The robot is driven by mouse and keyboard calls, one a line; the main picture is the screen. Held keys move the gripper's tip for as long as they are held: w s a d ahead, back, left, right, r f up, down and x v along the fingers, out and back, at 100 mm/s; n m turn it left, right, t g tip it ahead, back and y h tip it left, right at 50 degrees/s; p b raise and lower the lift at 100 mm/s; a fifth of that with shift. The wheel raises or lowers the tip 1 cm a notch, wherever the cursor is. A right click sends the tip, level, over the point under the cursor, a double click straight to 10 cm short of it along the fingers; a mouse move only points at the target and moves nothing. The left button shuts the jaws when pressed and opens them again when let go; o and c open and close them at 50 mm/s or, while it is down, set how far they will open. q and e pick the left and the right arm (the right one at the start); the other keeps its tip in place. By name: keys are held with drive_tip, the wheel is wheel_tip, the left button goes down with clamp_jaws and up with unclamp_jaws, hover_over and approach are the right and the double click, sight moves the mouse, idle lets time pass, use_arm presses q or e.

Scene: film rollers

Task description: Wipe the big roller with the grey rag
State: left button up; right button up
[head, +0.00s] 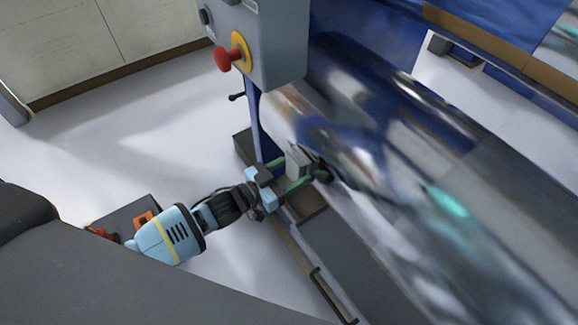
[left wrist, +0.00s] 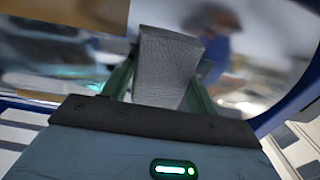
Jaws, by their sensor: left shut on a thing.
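The big roller (head: 430,190) is a large, shiny metal cylinder that runs diagonally across the right half of the head view. Its mirror-like surface also fills the upper part of the left wrist view (left wrist: 270,50). My left gripper (head: 302,172) is at the near left end of the roller, with its green fingers shut on the grey rag (head: 297,160). In the left wrist view the rag (left wrist: 168,68) stands up between the fingers, in front of the roller. I cannot tell whether the rag touches the roller. My right gripper is not in view.
A grey control box with a red emergency button (head: 228,58) stands above the roller's left end. A blue machine frame (head: 264,130) is beside it. Pale floor (head: 110,120) lies open at the left, before a cabinet (head: 110,40).

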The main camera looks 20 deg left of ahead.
sight(336, 201)
use_arm(q)
drive_tip(key=shift+s+d+p, duration=0.3)
drive_tip(key=shift+s+d, duration=0.4)
drive_tip(key=shift+d, duration=0.15)
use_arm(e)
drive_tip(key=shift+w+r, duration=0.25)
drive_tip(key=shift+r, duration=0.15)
use_arm(q)
drive_tip(key=shift+s+d+r+p, duration=0.1)
drive_tip(key=shift+s+d+p, duration=0.1)
drive_tip(key=shift+s+d, duration=0.3)
drive_tip(key=shift+s+d+r+p, duration=0.1)
drive_tip(key=shift+s+d+p, duration=0.1)
drive_tip(key=shift+d, duration=0.45)
drive_tip(key=shift+s+d+f, duration=0.1)
drive_tip(key=shift+s+d, duration=0.15)
drive_tip(key=shift+d, duration=0.05)
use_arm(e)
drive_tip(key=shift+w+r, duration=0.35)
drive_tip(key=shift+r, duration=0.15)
use_arm(q)
drive_tip(key=shift+s+d+p, duration=0.4)
drive_tip(key=shift+s+d, duration=0.65)
drive_tip(key=shift+d, duration=0.2)
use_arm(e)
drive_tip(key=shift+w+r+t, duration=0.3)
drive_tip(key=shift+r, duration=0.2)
use_arm(q)
drive_tip(key=shift+s+d, duration=0.15)
drive_tip(key=shift+d, duration=0.05)
